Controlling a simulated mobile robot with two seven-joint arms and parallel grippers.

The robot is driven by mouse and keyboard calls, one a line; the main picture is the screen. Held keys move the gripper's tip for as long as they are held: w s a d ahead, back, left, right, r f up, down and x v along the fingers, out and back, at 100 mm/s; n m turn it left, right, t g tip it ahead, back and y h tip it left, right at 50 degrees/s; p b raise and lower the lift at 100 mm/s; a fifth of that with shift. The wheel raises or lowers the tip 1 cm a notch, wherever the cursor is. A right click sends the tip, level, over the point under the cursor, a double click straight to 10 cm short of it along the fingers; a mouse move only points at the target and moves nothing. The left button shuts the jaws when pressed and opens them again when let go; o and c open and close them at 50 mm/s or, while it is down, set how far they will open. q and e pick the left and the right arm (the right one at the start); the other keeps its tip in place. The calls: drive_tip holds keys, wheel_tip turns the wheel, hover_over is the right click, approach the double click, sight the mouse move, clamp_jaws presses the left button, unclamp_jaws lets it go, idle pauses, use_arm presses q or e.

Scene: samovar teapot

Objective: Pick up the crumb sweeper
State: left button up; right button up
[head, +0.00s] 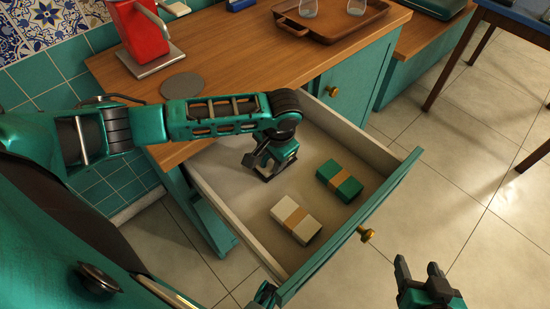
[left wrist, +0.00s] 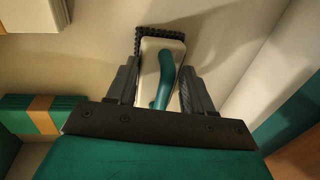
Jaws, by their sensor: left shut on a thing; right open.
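The crumb sweeper (left wrist: 165,70) shows in the left wrist view, with a pale body, a teal handle and dark bristles along its edge. My left gripper (left wrist: 158,85) has one finger on each side of it and is shut on it. In the head view my left gripper (head: 268,163) reaches down into the open drawer (head: 241,210), near its back. There the arm and gripper hide most of the sweeper. My right gripper (head: 419,272) is open and empty, in front of the drawer at the lower right.
A white banded bundle (head: 283,211) and a green banded bundle (head: 351,188) lie in the drawer. The drawer's teal front has a brass knob (head: 366,235). On the wooden counter (head: 228,50) stand a red appliance (head: 140,35) and a brown tray (head: 357,27).

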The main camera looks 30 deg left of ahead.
use_arm(q)
drive_tip(key=shift+r, duration=0.1)
wheel_tip(320, 180, up, 6)
drive_tip(key=shift+w+p, duration=0.1)
drive_tip(key=shift+p, duration=0.95)
wheel_tip(320, 180, up, 14)
drive_tip(key=p, duration=0.3)
use_arm(e)
drive_tip(key=shift+s+d+r+h, duration=0.2)
drive_tip(key=shift+s+d+r, duration=0.05)
drive_tip(key=shift+d+r, duration=0.3)
drive_tip(key=shift+s+d+r+h, duration=0.2)
drive_tip(key=shift+d+r, duration=0.25)
drive_tip(key=shift+d, duration=0.05)
